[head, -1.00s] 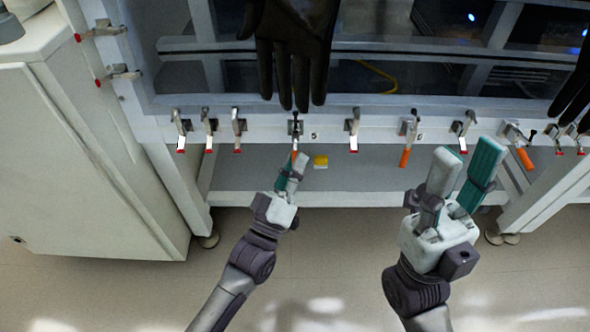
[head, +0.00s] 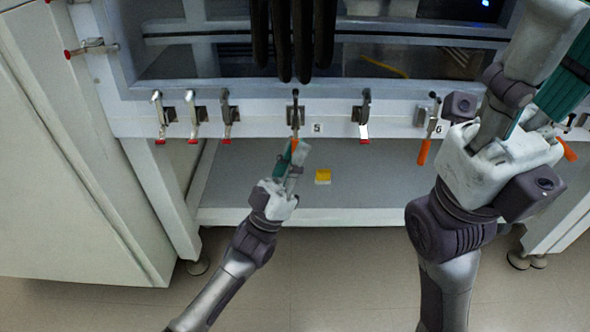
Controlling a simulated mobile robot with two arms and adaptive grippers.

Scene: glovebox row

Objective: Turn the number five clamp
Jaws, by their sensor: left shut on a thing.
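The number five clamp (head: 295,112) is on the white front rail, just left of the label "5" (head: 317,128). Its orange-tipped handle points down toward me. My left gripper (head: 293,152) is shut on that handle from below, and its fingers hide most of the orange grip. My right gripper (head: 556,62) is raised at the upper right, close to the camera. Its grey and teal fingers are spread apart and seem empty, with the tips near the picture's edge.
Similar clamps line the rail, including red-tipped ones (head: 228,115) on the left and an orange-handled one (head: 427,135) near label "6". Dark gloves (head: 290,40) hang above. A yellow block (head: 323,176) lies on the grey shelf (head: 370,185). A white cabinet (head: 60,180) stands left.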

